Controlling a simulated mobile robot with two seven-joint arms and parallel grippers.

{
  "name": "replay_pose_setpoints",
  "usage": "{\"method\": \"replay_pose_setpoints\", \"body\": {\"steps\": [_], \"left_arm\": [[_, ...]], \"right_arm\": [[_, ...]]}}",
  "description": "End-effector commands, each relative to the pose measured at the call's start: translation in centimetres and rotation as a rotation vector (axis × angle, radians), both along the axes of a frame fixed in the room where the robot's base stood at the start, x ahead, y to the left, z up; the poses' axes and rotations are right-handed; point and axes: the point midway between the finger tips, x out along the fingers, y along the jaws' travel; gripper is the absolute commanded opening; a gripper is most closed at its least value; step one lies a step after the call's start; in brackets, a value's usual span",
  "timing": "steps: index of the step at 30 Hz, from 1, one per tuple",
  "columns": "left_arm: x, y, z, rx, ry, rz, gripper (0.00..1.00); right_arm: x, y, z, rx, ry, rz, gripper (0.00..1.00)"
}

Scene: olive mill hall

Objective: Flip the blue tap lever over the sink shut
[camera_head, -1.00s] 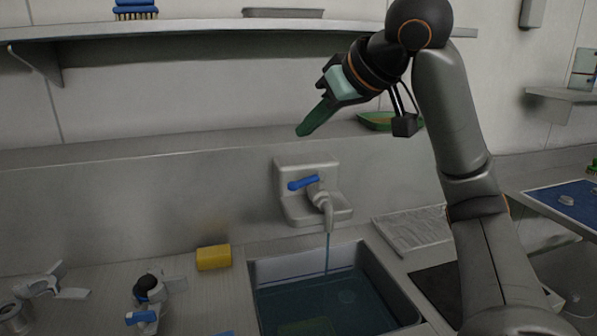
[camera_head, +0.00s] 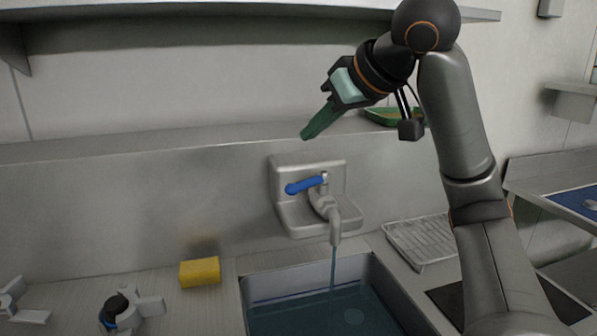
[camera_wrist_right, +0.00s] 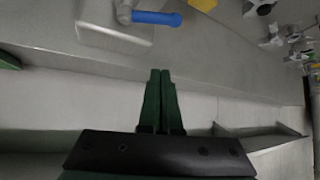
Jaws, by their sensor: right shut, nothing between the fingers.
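The blue tap lever (camera_head: 305,185) sits on a grey wall tap (camera_head: 324,205) above the sink (camera_head: 254,293). The lever points left, and a stream of water (camera_head: 333,270) runs from the spout into the sink. My right gripper (camera_head: 307,135) is shut and empty. In the head view it appears above the tap, its green fingers pointing down and left, apart from the lever. In the right wrist view its fingertips (camera_wrist_right: 160,72) point toward the wall, with the blue lever (camera_wrist_right: 156,18) beyond them at the top. My left gripper is not in view.
A yellow sponge (camera_head: 200,272) lies left of the sink. Metal fittings (camera_head: 130,312) stand at the lower left. A ribbed drainer (camera_head: 420,240) is right of the sink, and a green dish (camera_head: 380,116) is on the ledge behind my right arm. A shelf (camera_head: 200,12) runs above.

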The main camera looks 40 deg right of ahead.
Motion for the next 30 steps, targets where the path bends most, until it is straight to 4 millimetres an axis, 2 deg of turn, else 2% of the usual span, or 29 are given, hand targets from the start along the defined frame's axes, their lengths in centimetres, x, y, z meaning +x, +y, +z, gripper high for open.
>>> {"method": "replay_pose_setpoints", "body": {"steps": [8,11,22,25,30], "left_arm": [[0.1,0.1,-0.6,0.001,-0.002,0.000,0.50],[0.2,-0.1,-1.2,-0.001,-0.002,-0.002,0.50],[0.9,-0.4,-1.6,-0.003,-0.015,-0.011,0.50],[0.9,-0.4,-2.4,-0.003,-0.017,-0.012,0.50],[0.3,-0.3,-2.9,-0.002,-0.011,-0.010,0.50]], "right_arm": [[0.7,0.0,-0.9,0.001,0.001,0.001,0.00],[1.9,0.0,-2.1,0.003,0.004,0.003,0.00],[7.6,-0.6,-7.0,0.000,0.004,0.000,0.00],[6.0,-0.6,-7.8,-0.004,-0.002,-0.001,0.00],[4.5,-0.4,-8.5,-0.002,-0.002,0.001,0.00]]}}
